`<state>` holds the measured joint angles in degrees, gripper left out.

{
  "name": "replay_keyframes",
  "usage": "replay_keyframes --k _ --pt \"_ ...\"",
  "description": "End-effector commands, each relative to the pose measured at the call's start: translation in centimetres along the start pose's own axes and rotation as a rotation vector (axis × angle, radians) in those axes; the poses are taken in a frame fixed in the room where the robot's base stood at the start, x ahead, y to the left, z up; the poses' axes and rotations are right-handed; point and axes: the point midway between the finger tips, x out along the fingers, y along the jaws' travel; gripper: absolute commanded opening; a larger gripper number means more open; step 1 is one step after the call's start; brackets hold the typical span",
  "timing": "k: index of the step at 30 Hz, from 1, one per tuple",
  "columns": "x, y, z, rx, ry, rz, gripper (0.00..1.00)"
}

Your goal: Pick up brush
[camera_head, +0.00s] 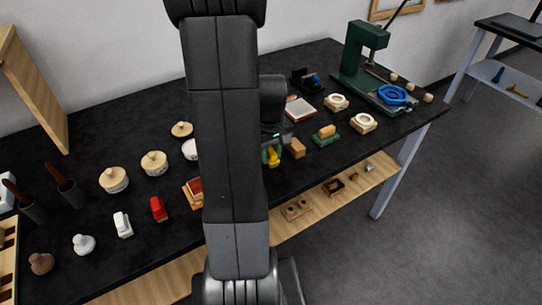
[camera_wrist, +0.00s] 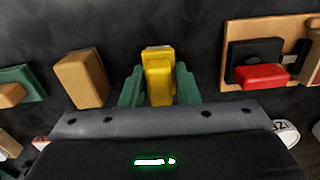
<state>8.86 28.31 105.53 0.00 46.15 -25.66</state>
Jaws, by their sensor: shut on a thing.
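A small yellow object (camera_wrist: 159,78) with a raised middle is between the two green fingers of my gripper (camera_wrist: 158,86) in the wrist view. The fingers are shut on its sides. In the head view the yellow object (camera_head: 273,157) is low over or on the black table, just right of my arm. I cannot tell from its shape whether it is the brush, nor whether it touches the table. My arm hides part of the table and most of the gripper in the head view.
A wooden block (camera_head: 298,147) stands close right of the gripper, with a tan-topped green piece (camera_head: 326,135) beyond. A red-and-black item on a wooden base (camera_wrist: 262,76) is on the other side. A green press (camera_head: 365,55) stands at the back right. The black table (camera_head: 330,165) has a clear front strip.

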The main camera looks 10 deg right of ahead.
Motion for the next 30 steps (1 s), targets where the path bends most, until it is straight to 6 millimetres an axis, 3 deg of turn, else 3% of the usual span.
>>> replay_keyframes --k 7,15,21,30 --pt "-1.4 0.1 -0.1 0.0 0.004 0.002 0.06" --pt "-6.7 0.1 -0.1 0.0 0.005 0.002 0.06" --pt "-9.4 0.0 -0.1 0.0 0.003 0.001 0.06" --pt "-10.0 0.0 0.0 0.0 0.0 0.0 0.06"
